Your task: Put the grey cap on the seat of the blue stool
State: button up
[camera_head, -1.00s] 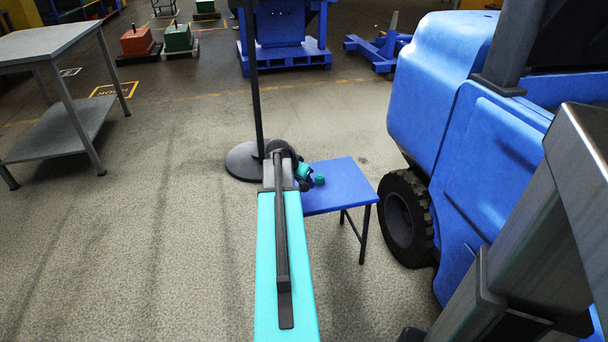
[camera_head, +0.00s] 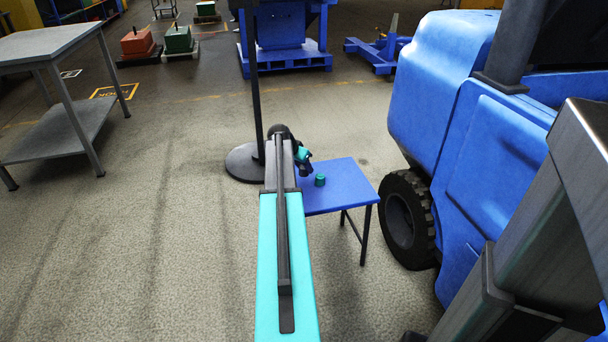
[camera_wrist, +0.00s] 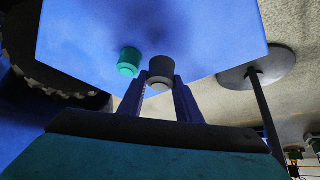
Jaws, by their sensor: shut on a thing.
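The blue stool (camera_head: 342,190) stands right of my arm, with a flat square seat that also fills the wrist view (camera_wrist: 85,35). A green cap (camera_head: 320,180) sits on the seat, and it shows in the wrist view (camera_wrist: 128,62) just left of the grey cap. The grey cap (camera_wrist: 160,72) is between my two fingertips. My gripper (camera_wrist: 160,90) is shut on it, over the seat. In the head view my gripper (camera_head: 304,165) is near the seat's left back corner, and I cannot make out the grey cap there. Whether the cap touches the seat is unclear.
A dark pole on a round base (camera_head: 243,162) stands close left of the stool. A blue vehicle with a black tyre (camera_head: 408,218) is close on the right. A grey two-level table (camera_head: 60,45) is at the left. Floor between table and pole is clear.

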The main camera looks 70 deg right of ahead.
jog(key=shift+w+d, duration=0.1)
jog(key=shift+d, duration=0.15)
jog(key=shift+f+b, duration=0.55)
jog(key=shift+f, duration=1.25)
jog(key=shift+f, duration=0.1)
jog(key=o, duration=0.5)
jog(key=shift+c, duration=0.2)
jog(key=p+v, duration=0.2)
jog(key=v, duration=1)
jog(key=shift+a, duration=0.15)
